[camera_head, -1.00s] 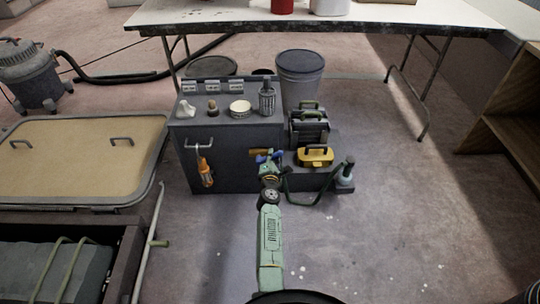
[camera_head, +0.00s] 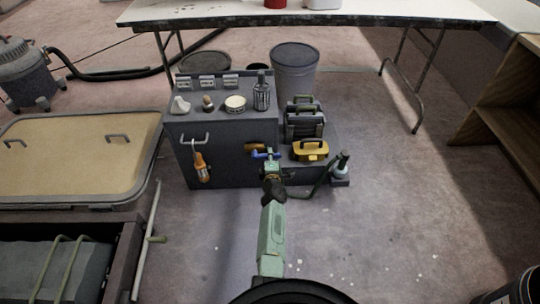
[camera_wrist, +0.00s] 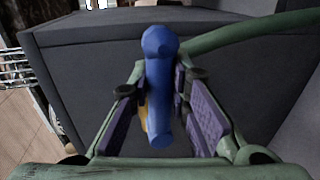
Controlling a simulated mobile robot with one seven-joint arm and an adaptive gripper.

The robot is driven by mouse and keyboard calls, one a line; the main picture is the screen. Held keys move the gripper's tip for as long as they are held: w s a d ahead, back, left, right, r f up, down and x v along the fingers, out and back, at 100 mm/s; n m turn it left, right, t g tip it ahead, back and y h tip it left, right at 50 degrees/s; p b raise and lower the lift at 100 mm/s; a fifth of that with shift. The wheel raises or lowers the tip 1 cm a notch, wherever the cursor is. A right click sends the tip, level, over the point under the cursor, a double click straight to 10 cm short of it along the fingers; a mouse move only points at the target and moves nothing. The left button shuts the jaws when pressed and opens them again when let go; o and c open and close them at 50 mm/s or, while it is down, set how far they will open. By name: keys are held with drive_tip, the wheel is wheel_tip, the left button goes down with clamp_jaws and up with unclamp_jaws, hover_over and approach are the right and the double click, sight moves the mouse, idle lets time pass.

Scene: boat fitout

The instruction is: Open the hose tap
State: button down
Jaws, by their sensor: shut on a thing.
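The hose tap's blue handle (camera_head: 258,153) is at the front of the dark grey cabinet, near its right edge. In the wrist view the blue handle (camera_wrist: 159,85) runs up and down the picture between the purple finger pads. My gripper (camera_head: 271,168) is at the tap, shut on the handle, with one finger on each side of it. It fills the lower part of the wrist view (camera_wrist: 160,100). A green hose (camera_head: 322,184) runs from near the tap to the right. The tap's body is mostly hidden by the gripper and handle.
The cabinet (camera_head: 222,165) carries small items on top and an orange-handled tool (camera_head: 200,168) on its front. A yellow box (camera_head: 310,151) and a grey bin (camera_head: 296,72) stand to the right.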

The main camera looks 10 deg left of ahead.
drive_tip(key=c, duration=1.5)
unclamp_jaws()
